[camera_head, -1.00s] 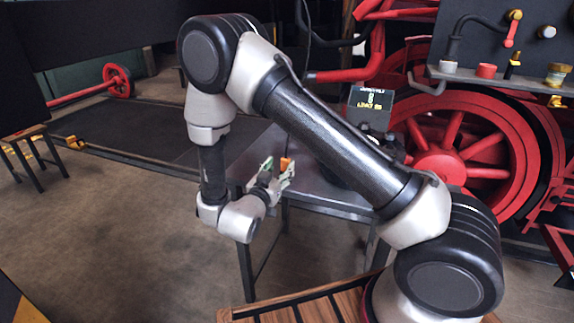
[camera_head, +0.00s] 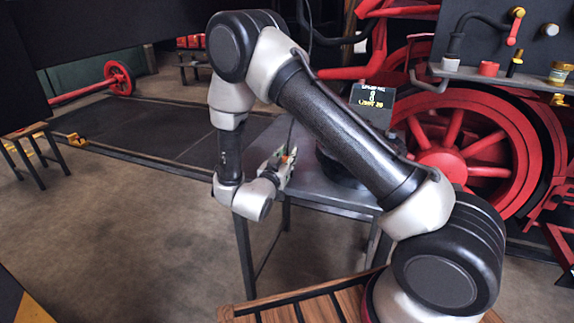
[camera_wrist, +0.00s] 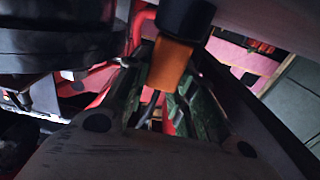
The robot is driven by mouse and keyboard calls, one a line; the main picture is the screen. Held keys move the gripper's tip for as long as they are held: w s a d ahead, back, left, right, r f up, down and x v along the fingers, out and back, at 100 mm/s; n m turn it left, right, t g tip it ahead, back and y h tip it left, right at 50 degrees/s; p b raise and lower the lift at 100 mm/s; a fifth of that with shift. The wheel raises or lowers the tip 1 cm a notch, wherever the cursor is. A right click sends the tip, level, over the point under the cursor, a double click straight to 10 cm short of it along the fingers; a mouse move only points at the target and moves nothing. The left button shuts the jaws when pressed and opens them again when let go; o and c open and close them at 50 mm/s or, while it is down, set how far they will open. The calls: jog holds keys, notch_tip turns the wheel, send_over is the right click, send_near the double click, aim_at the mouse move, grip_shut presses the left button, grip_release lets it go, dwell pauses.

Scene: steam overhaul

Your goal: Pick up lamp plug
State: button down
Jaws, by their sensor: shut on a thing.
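The lamp plug (camera_wrist: 171,63) is an orange block with a black upper part, seen in the wrist view between the fingers. Only a small bit of its orange (camera_head: 293,151) shows in the head view. My gripper (camera_head: 287,160) is shut on the plug over the left part of a grey metal table (camera_head: 312,187). In the wrist view the greenish fingers of my gripper (camera_wrist: 166,92) lie on both sides of the plug's lower end. A thin dark cable runs up from near the plug. I cannot tell whether the plug is clear of its support.
A dark round object, partly behind my arm, is on the table. A shelf of fittings (camera_head: 500,82) is at upper right.

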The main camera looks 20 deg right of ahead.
aim_at(287, 156)
notch_tip(287, 156, up, 10)
dwell(0.7)
dwell(0.4)
